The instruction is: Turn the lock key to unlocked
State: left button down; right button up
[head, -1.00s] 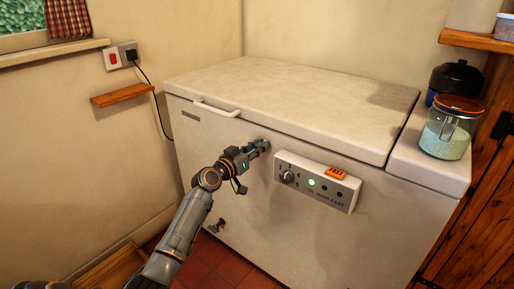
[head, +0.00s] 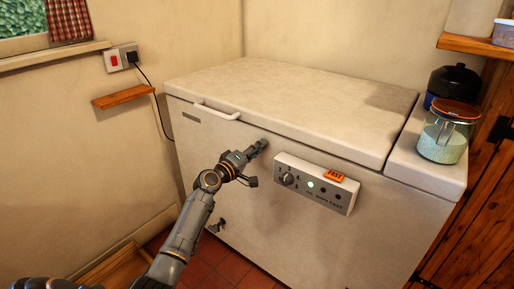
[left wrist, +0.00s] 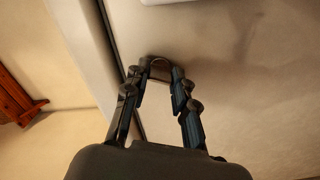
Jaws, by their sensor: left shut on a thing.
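The chest freezer (head: 240,200) is white, with its lid (head: 290,95) closed. My left gripper (head: 262,145) is at its front, just below the lid edge and left of the control panel. In the left wrist view the gripper (left wrist: 158,82) is shut on the lock key (left wrist: 160,66), a small rounded grey metal piece against the white front. The fingers hold it from both sides. The gripper hides the key and lock in the head view, and no lock markings can be read.
A white lid handle (head: 216,110) is up and left of the gripper. A glass jar (head: 443,137) and a black pot (head: 456,80) stand at the right.

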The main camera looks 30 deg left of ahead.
pick_arm(q)
jog(key=shift+n+p, duration=0.8)
jog(key=shift+n, duration=1.7)
pick_arm(e)
jog(key=s+f, duration=0.3)
jog(key=f, duration=0.2)
jog(key=shift+s+d, duration=0.25)
jog(key=shift+s, duration=0.1)
pick_arm(q)
jog(key=c, duration=1.1)
grip_release()
jog(key=s, duration=0.8)
jog(key=s+a, duration=0.1)
jog(key=s, duration=0.3)
